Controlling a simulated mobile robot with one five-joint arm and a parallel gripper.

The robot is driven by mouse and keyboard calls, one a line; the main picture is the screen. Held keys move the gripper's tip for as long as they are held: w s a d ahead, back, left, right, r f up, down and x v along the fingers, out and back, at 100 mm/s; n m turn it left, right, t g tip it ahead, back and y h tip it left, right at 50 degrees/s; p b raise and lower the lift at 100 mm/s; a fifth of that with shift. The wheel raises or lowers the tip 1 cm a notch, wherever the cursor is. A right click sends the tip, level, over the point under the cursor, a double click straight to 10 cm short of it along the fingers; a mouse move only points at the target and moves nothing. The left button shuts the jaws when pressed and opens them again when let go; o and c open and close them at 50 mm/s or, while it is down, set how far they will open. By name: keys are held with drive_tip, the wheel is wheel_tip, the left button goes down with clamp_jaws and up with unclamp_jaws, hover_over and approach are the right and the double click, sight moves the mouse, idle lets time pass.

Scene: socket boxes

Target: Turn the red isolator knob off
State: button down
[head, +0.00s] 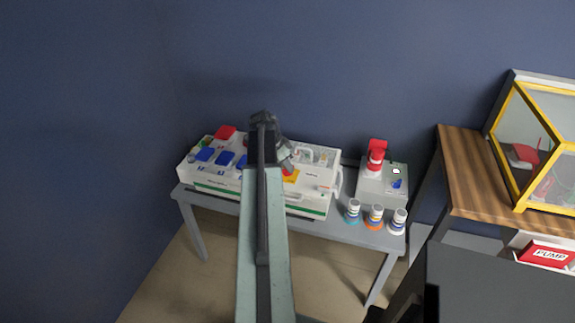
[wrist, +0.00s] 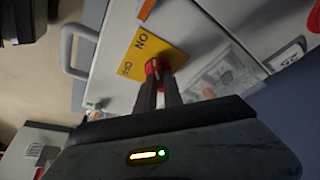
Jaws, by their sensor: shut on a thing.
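The red isolator knob (wrist: 153,68) stands on a yellow plate (wrist: 140,47) in the wrist view. My gripper (wrist: 159,84) is shut on the knob, which shows between and around the fingertips. The fingers hide part of it, so I cannot tell which way the knob points. In the head view the yellow plate (head: 291,177) is on the right part of the long white socket box (head: 313,202), and my gripper (head: 286,161) is right above it, hiding the knob.
Blue sockets (head: 224,158) and a red cover (head: 225,132) sit on the box's left part. A grey box with a red plug (head: 376,155) stands to the right, behind several small bottles (head: 375,214). A wooden bench (head: 470,185) with a yellow-framed case (head: 543,160) is further right.

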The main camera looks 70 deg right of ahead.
drive_tip(key=shift+w+a+f+n, duration=0.1)
drive_tip(key=shift+w+a+n, duration=0.15)
drive_tip(key=shift+n, duration=0.25)
drive_tip(key=shift+n+t, duration=0.4)
drive_tip(key=shift+n, duration=0.3)
drive_tip(key=n+t, duration=0.1)
drive_tip(key=n, duration=0.2)
drive_tip(key=n+t+h, duration=0.1)
drive_tip(key=n, duration=0.2)
drive_tip(key=shift+s+a, duration=0.1)
drive_tip(key=shift+s, duration=0.1)
drive_tip(key=n+t, duration=0.2)
drive_tip(key=n, duration=0.2)
drive_tip(key=shift+s+n, duration=0.1)
drive_tip(key=shift+n, duration=0.3)
drive_tip(key=n+t+y, duration=0.1)
drive_tip(key=n, duration=0.3)
drive_tip(key=shift+n, duration=0.3)
drive_tip(key=shift+s+t+y, duration=0.1)
drive_tip(key=shift+t+y, duration=0.2)
drive_tip(key=c, duration=1.5)
unclamp_jaws()
drive_tip(key=shift+o, duration=0.2)
